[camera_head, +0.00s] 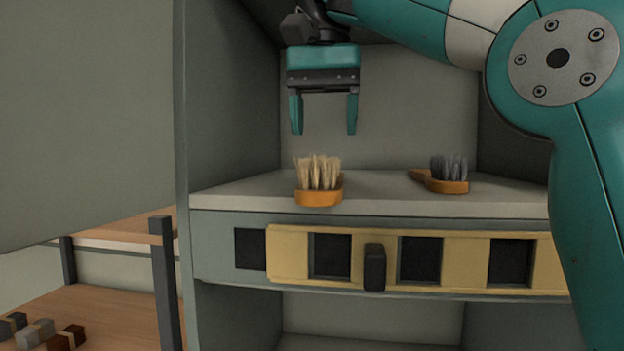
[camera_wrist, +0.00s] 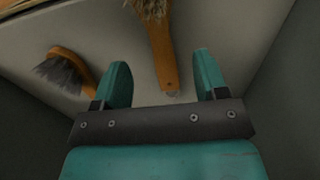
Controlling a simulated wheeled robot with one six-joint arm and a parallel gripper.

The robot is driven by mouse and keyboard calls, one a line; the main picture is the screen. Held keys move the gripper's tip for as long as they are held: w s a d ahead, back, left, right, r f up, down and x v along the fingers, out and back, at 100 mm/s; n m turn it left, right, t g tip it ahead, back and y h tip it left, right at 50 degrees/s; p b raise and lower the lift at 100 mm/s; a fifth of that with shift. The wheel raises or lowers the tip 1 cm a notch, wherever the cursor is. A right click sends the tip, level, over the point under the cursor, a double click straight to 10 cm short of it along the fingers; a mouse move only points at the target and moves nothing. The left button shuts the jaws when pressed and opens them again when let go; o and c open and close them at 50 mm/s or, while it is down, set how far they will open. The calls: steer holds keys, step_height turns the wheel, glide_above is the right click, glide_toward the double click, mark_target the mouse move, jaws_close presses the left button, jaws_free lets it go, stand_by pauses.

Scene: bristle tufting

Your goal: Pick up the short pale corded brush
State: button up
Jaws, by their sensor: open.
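The pale-bristled brush (camera_head: 318,178) stands bristles up on the shelf near its front edge, its orange-brown head facing me. In the wrist view its wooden handle (camera_wrist: 162,55) runs back from the bristles, between my fingers in the picture. A small pale bit shows at the handle's end; I cannot tell if it is a cord. My gripper (camera_head: 323,130) is open and empty, pointing down above and behind the brush head. Its two teal fingers also show in the wrist view (camera_wrist: 163,60), apart from the brush.
A dark grey-bristled brush (camera_head: 447,174) lies on the shelf (camera_head: 385,200) to the right. Cabinet walls close in the shelf at the sides and back. A yellow panel (camera_head: 285,255) with dark openings and a black handle (camera_head: 374,267) is below. Several small blocks (camera_head: 40,331) sit lower left.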

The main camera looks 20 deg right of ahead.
steer(key=shift+w+f, duration=0.25)
steer(key=shift+f, duration=0.05)
steer(key=shift+f+b, duration=0.55)
steer(key=shift+f, duration=0.35)
steer(key=shift+s+d+f+p, duration=0.1)
steer(key=shift+f+p, duration=0.2)
steer(key=shift+f, duration=1)
steer(key=shift+s+d+f+p, duration=0.1)
steer(key=shift+f+p, duration=0.15)
steer(key=shift+f, duration=1)
steer(key=c, duration=1)
steer(key=shift+r, duration=0.1)
